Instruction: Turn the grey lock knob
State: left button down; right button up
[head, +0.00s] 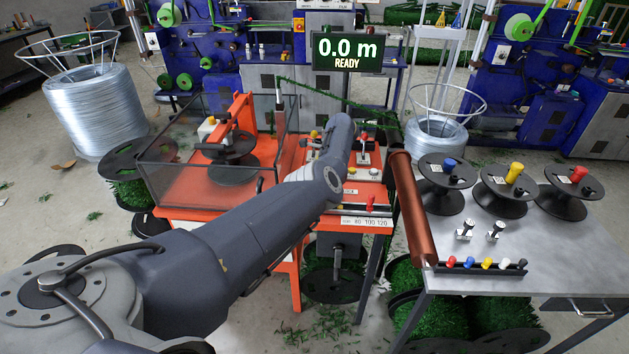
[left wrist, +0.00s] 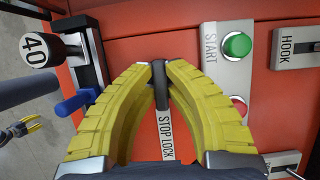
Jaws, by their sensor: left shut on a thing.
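The grey lock knob (left wrist: 161,88) sits beside the STOP LOCK label (left wrist: 164,135) on the orange panel in the left wrist view. My left gripper (left wrist: 159,68) is shut on it, with its yellow ribbed fingers on either side of the dark lever. In the head view my left arm reaches across to the machine and hides the gripper and the knob. What looks like my right gripper (left wrist: 27,127) shows small at the left edge of the wrist view, with yellow fingers too small to judge.
The green START button (left wrist: 237,45) and a red button (left wrist: 238,104) are right of my fingers, a blue lever (left wrist: 75,103) and a 40 knob (left wrist: 38,51) left. The display (head: 346,51) reads 0.0 m READY. A table with spools (head: 505,185) stands right.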

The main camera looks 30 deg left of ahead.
pick_arm(q)
jog(key=c, duration=1.4)
grip_release()
jog(key=shift+a, duration=0.1)
jog(key=shift+r, duration=0.1)
jog(key=v, duration=1.1)
jog(key=shift+d+r, duration=0.25)
jog(key=shift+r, duration=0.1)
jog(key=shift+a, duration=0.1)
